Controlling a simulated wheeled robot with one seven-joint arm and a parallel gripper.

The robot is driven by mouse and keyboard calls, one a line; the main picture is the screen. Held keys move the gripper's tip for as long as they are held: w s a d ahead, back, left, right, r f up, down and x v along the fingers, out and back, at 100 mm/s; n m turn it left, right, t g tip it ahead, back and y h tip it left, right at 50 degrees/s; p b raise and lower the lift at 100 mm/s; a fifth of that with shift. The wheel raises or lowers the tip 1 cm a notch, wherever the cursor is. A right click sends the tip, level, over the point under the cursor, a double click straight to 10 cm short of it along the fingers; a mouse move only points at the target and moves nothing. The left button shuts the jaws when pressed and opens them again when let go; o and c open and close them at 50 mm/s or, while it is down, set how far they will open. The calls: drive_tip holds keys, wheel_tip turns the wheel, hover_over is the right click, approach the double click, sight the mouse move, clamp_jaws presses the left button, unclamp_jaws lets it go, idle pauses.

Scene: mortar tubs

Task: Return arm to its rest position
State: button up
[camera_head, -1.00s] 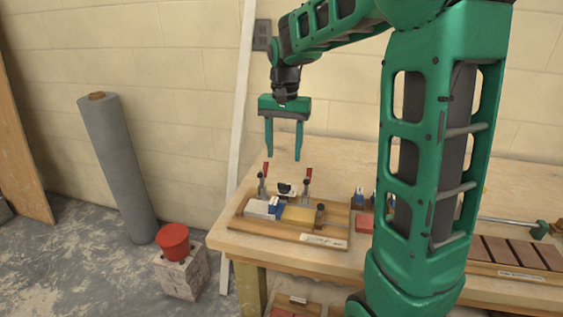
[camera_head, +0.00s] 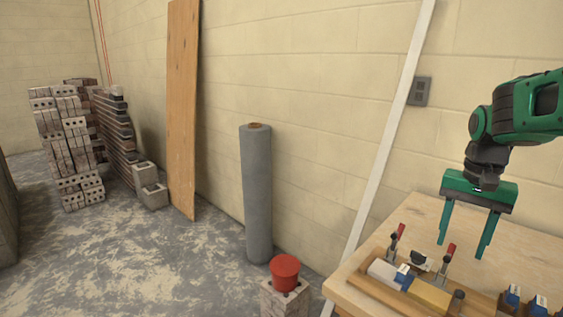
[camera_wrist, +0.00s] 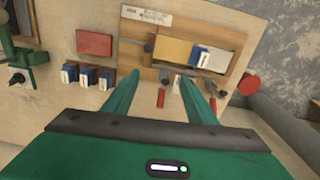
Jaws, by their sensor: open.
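My green gripper (camera_head: 462,232) hangs at the right of the head view, above the workbench (camera_head: 352,282). Its two fingers point down, spread apart, with nothing between them. Below it on the bench is a wooden fixture board (camera_head: 362,290) with red-handled clamps (camera_head: 445,262), a grey block (camera_head: 384,272), a yellow block (camera_head: 428,296) and a blue piece (camera_head: 404,277). The wrist view shows the open fingers (camera_wrist: 162,88) apart from the board, with the yellow block (camera_wrist: 172,50) beyond the fingertips. Most of my arm is outside the head view.
A red tub (camera_head: 285,270) sits on a block (camera_head: 284,299) left of the bench. A grey roll (camera_head: 257,195) and a wooden plank (camera_head: 183,110) lean on the wall; a white strip (camera_head: 385,150) leans behind the bench. Brick stacks (camera_head: 68,150) stand far left. The floor between is clear.

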drive_tip(key=s+f+n, duration=0.1)
drive_tip(key=s+f, duration=0.2)
drive_tip(key=s, duration=0.7)
drive_tip(key=s+f+n, duration=0.1)
drive_tip(key=s+f, duration=0.2)
drive_tip(key=s, duration=0.7)
drive_tip(key=shift+s+d+f, duration=0.15)
drive_tip(key=shift+d+f, duration=0.05)
